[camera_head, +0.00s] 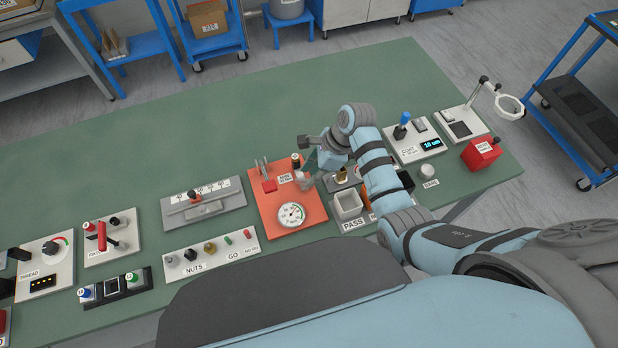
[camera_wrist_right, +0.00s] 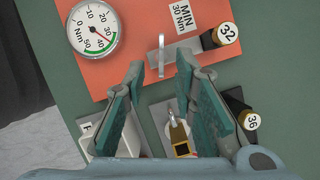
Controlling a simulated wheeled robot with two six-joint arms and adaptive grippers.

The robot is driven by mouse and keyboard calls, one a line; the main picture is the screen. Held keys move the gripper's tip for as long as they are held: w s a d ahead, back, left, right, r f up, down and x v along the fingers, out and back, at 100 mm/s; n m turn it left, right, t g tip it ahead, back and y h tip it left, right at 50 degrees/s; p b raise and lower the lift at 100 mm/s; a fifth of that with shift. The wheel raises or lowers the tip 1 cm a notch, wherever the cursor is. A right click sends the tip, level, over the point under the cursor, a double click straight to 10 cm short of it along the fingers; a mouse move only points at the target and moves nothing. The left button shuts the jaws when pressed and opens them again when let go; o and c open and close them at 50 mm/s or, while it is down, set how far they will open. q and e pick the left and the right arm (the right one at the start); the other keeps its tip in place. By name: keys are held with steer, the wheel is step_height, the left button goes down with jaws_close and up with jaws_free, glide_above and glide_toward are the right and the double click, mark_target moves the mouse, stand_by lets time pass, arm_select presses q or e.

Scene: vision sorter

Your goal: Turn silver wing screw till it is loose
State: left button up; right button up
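A silver upright piece (camera_wrist_right: 162,54), which looks like the wing screw seen edge-on, stands on the orange plate (camera_wrist_right: 125,78) in the right wrist view. My right gripper (camera_wrist_right: 161,68) is open, with one finger on each side of the piece. Its fingertips sit just short of it, and a gap shows on both sides. In the head view my right gripper (camera_head: 306,175) is over the right part of the orange plate and largely hides the piece there. My left gripper is not in view.
The plate carries a dial gauge (camera_wrist_right: 94,29), a MIN 30 Nm label (camera_wrist_right: 184,14) and a part marked 32 (camera_wrist_right: 227,31). A brass part (camera_wrist_right: 179,132) and a part marked 36 (camera_wrist_right: 249,120) lie beneath the gripper. A PASS bin (camera_head: 348,205) stands right of the plate.

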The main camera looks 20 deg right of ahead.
mark_target(304, 181)
steer(key=shift+x, duration=1.25)
jaws_close()
